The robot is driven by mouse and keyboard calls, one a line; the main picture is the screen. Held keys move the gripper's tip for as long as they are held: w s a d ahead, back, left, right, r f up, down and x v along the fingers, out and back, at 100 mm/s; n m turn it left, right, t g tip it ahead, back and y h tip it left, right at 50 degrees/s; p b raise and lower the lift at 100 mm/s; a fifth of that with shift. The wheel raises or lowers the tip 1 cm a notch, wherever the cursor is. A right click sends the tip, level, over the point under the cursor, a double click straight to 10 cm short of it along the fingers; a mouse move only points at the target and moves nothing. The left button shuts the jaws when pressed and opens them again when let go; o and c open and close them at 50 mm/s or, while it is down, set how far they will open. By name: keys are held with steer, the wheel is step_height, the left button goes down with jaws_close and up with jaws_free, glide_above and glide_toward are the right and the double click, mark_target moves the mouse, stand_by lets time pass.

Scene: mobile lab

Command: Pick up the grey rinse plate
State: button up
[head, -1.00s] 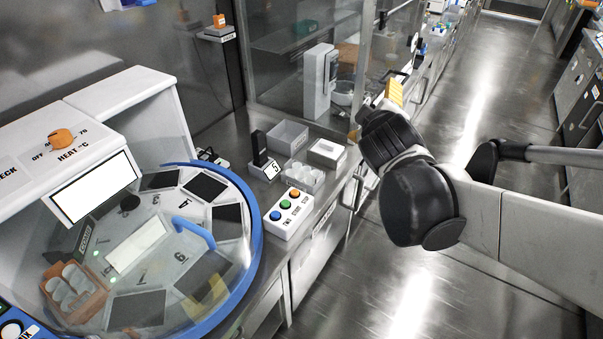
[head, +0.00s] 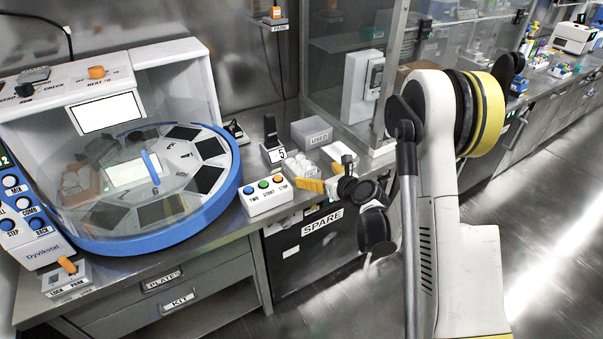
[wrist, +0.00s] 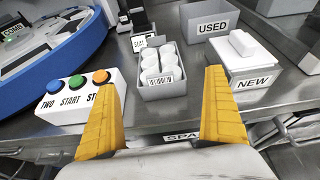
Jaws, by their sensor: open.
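A grey plate (wrist: 164,92) with several white round cups and a barcode label on its front stands on the steel bench; I take it as the grey rinse plate. It also shows in the head view (head: 302,169), partly hidden by my gripper. My gripper (wrist: 160,79) is open and empty. Its two yellow fingers point toward the plate, one on each side of it in the wrist view. The fingers (head: 316,176) are at the bench's front edge in the head view, and no contact with the plate shows.
A button box (wrist: 77,102) stands left of the plate. A box labelled NEW (wrist: 250,66) stands right, and a grey bin labelled USED (wrist: 208,22) behind. A small dark stand (head: 272,140) marked 5 is behind-left. A blue-rimmed round machine (head: 140,190) fills the left bench.

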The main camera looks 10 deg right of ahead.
mark_target(303, 167)
steer(key=b+x, duration=0.1)
steer(key=x, duration=0.3)
steer(key=shift+w+a+f, duration=0.15)
steer(key=shift+w, duration=0.1)
steer(key=b+x, duration=0.2)
steer(key=x, duration=0.3)
steer(key=shift+w, duration=0.3)
steer(key=c, duration=1.3)
